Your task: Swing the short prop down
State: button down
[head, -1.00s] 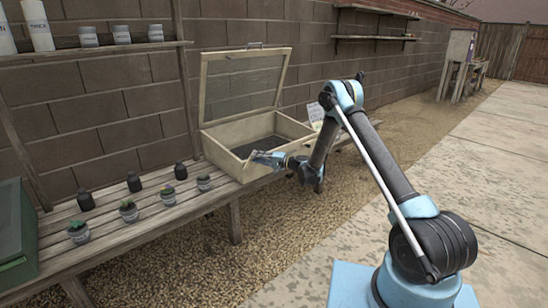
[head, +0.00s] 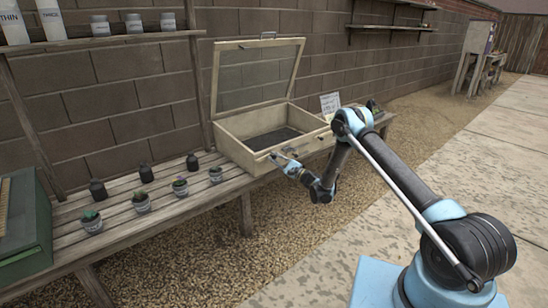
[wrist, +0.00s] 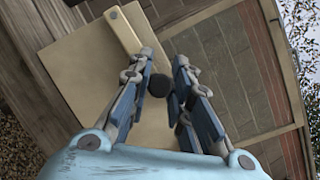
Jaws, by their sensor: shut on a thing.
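The wooden box with a raised mesh-like lid (head: 258,75) stands on the slatted bench; its front wall (head: 262,163) faces me. My gripper (head: 279,158) is at this front wall, near its upper edge. In the wrist view my gripper (wrist: 159,82) has its two blue fingers on either side of a small dark round knob (wrist: 157,86), shut on it. A pale wooden strip (wrist: 124,30) lies just beyond the fingers against a pale panel. I cannot tell whether the knob belongs to the short prop. The prop is not clearly made out in the head view.
Small potted plants (head: 142,203) and dark bottles (head: 97,189) stand on the bench (head: 120,238) to the left. A green box (head: 25,225) sits at far left. A white card (head: 330,103) stands right of the box.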

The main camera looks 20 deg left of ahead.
jog(key=shift+w+f+m+t, duration=0.4)
jog(key=shift+m+t, duration=0.2)
jog(key=shift+m, duration=0.3)
jog(key=shift+w, duration=0.1)
jog(key=c, duration=1.5)
grip_release()
jog(key=shift+o, duration=0.2)
jog(key=shift+f, duration=0.1)
jog(key=v, duration=0.7)
jog(key=shift+s, duration=0.35)
jog(key=shift+d, duration=0.15)
